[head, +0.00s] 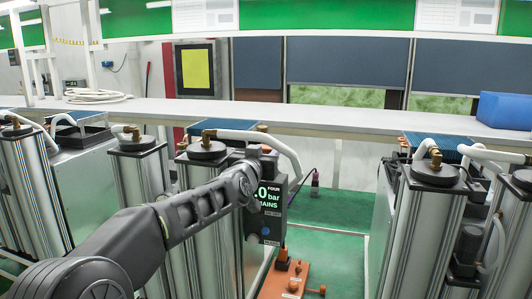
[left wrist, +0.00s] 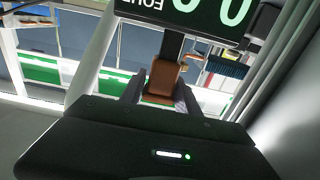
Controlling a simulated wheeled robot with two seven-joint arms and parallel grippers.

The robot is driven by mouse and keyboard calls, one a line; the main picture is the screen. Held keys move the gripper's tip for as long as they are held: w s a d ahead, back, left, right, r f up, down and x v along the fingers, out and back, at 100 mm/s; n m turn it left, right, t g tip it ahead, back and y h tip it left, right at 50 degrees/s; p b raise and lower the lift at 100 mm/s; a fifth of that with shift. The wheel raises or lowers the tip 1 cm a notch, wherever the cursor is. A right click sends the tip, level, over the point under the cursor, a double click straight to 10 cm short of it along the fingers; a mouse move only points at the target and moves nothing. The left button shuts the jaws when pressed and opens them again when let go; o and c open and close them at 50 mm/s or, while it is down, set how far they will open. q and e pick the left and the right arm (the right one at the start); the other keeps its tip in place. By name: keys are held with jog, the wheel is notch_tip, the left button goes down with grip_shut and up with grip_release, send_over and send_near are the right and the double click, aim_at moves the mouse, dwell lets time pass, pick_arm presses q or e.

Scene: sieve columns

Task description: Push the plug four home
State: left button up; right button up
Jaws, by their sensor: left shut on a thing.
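My left gripper (left wrist: 160,92) is shut on a brown-orange block, which I take to be plug four (left wrist: 163,76). A dark stem runs from the block towards the black display box (left wrist: 185,14) marked FOUR, which looks upside down in the left wrist view. In the head view my left gripper (head: 256,163) is at the top left of that box (head: 268,212), which reads ".0 bar" and "MAINS". My arm hides part of the box and the column behind it. How deep the plug sits cannot be told. My right gripper is in neither view.
Silver columns with black caps (head: 206,149) and white hoses stand left and right. A long grey shelf (head: 360,121) crosses behind, with a blue box (head: 503,110) on it. An orange base plate (head: 286,281) lies on the green floor (head: 335,245) below the display.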

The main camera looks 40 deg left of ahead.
pick_arm(q)
grip_shut()
dwell(0.3)
notch_tip(320, 180, down, 4)
jog(key=b, duration=0.3)
jog(key=shift+r, duration=0.15)
jog(key=o, duration=0.7)
grip_release()
jog(key=shift+r, duration=0.1)
